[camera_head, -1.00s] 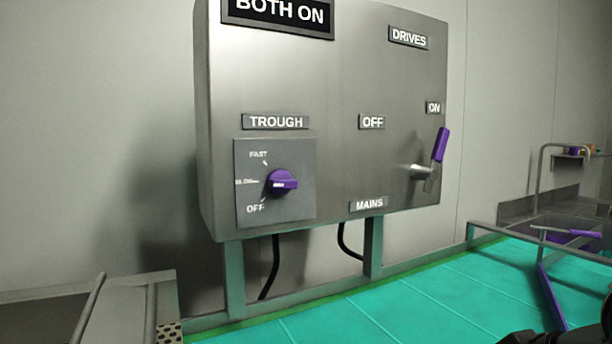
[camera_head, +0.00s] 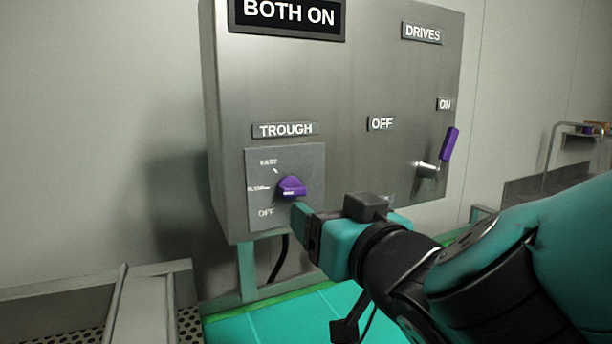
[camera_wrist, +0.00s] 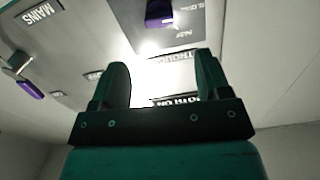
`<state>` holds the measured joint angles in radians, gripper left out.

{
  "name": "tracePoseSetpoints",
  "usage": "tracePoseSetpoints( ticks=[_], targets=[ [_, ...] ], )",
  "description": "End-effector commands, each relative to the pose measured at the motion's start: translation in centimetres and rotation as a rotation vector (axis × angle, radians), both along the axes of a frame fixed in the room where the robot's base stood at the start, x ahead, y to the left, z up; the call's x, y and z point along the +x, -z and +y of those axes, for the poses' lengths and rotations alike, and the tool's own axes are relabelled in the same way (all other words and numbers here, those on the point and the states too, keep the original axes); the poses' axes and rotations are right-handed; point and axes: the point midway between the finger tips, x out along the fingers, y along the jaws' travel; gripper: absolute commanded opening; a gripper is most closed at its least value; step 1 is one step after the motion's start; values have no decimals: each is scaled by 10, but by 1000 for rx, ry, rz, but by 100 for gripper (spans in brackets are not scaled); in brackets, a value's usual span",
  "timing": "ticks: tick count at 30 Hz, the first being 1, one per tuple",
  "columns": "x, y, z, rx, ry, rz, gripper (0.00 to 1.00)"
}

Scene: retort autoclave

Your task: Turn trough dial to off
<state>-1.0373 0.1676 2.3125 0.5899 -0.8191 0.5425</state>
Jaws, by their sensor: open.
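The trough dial (camera_head: 292,186) is a purple knob on a grey plate below the TROUGH label, with FAST, a middle mark and OFF printed at its left. The white mark on the knob faces left, roughly toward the middle mark; its exact setting is hard to tell. My gripper (camera_head: 302,220) is just below and to the right of the knob, its fingers partly hidden by one another. In the wrist view, my gripper (camera_wrist: 163,82) has its two fingers apart with nothing between them. The dial (camera_wrist: 159,14) shows at the top edge there, beyond the fingertips.
The steel control box (camera_head: 350,80) carries a BOTH ON sign (camera_head: 288,16). A metal rail and perforated tray (camera_head: 75,335) lie at lower left. Bare wall is left of the box.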

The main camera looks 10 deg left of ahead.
Motion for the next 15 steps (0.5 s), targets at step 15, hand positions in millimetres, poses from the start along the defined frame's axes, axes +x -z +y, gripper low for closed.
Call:
tracePoseSetpoints(
  ticks=[15],
  targets=[
    [72,-2,53,-2,2,1,70]
  ],
)
